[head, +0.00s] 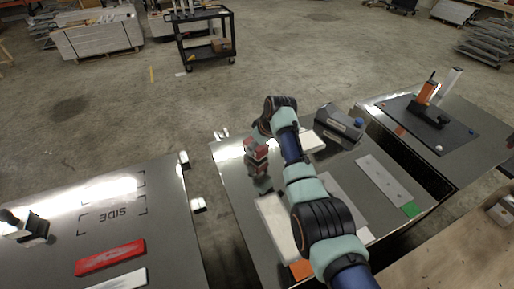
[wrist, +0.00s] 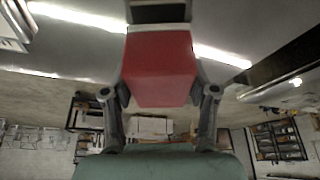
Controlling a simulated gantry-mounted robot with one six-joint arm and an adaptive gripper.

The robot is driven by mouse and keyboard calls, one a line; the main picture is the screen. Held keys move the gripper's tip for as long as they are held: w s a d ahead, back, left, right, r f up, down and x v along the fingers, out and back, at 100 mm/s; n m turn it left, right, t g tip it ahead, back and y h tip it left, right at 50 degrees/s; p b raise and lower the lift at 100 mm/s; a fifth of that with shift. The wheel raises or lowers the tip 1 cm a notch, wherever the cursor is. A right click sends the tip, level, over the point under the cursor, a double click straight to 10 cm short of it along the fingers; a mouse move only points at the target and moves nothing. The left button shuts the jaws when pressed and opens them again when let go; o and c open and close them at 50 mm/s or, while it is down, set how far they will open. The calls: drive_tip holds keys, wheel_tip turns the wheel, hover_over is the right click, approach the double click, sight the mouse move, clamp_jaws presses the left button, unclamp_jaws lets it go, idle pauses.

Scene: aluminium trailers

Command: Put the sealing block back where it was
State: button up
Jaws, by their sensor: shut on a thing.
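My gripper (wrist: 160,98) is shut on a red block, which I take to be the sealing block (wrist: 158,68); one finger presses each side of it. A dark grey piece (wrist: 160,12) shows at the block's far end; I cannot tell whether it is part of the block. In the head view, red and grey parts (head: 257,153) show below my wrist, over the left part of the middle metal table (head: 232,178). They are small there, so block and gripper are hard to tell apart, and contact with the table is unclear.
The middle table also holds a dark grey machine-like object (head: 338,127), a pale plate with a green end (head: 384,183) and a white panel (head: 277,225). The left table has a red bar (head: 110,257) and a "SIDE" marking. The right table bears a black board (head: 408,122). Gaps separate the tables.

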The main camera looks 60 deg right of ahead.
drive_tip(key=shift+f, duration=0.55)
drive_tip(key=shift+f, duration=0.15)
drive_tip(key=o, duration=1)
drive_tip(key=shift+r, duration=0.5)
drive_tip(key=v, duration=1.1)
drive_tip(key=shift+s+r+p, duration=0.1)
drive_tip(key=shift+s+p, duration=0.1)
drive_tip(key=shift+p, duration=0.1)
